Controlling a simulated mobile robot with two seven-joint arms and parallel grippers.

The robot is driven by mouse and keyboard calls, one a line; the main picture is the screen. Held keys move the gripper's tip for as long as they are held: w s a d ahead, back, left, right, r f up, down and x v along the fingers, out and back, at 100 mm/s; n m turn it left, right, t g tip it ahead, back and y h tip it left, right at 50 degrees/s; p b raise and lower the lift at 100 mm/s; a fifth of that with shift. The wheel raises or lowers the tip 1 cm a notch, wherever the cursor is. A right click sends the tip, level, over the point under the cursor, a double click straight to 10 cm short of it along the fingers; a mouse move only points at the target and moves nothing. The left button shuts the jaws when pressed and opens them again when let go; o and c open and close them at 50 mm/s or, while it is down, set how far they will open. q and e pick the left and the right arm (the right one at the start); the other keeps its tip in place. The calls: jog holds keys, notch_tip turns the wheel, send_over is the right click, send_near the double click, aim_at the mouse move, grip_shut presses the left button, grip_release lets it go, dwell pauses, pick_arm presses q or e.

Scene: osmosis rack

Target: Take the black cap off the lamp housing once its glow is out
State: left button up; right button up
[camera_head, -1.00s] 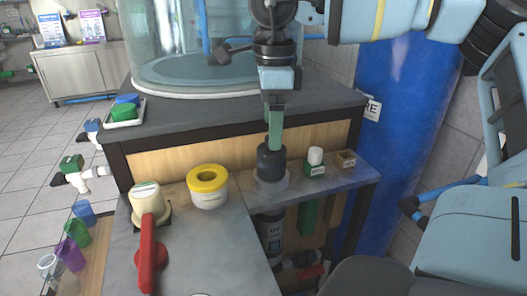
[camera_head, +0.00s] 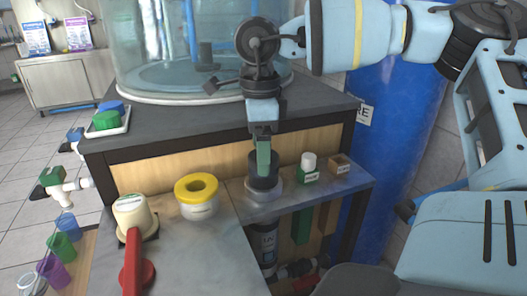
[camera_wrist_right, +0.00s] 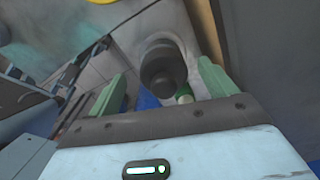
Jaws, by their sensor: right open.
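The black cap (camera_head: 265,183) sits upright on the lamp housing, whose pale collar (camera_head: 264,195) is set in the grey bench shelf. The dark housing body marked UV (camera_head: 265,240) hangs below, and I see no glow on it. My right gripper (camera_head: 263,158) points down at the cap, with one green finger overlapping the cap's front. In the right wrist view the cap (camera_wrist_right: 163,75) shows between the two spread green fingers (camera_wrist_right: 163,88), with gaps on both sides. The right gripper is open and holds nothing. My left gripper is not in view.
Close by on the shelf stand a white-capped green bottle (camera_head: 309,168) and a small brown block (camera_head: 341,163). A yellow-ringed white jar (camera_head: 197,195) and a red-handled valve (camera_head: 135,265) are to the left. A blue cylinder (camera_head: 385,150) stands at the right.

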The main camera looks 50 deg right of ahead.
jog(key=shift+w+d+f, duration=0.1)
jog(key=shift+w+f, duration=0.05)
jog(key=shift+f, duration=1.75)
jog(key=shift+c, duration=0.4)
jog(key=c, duration=1)
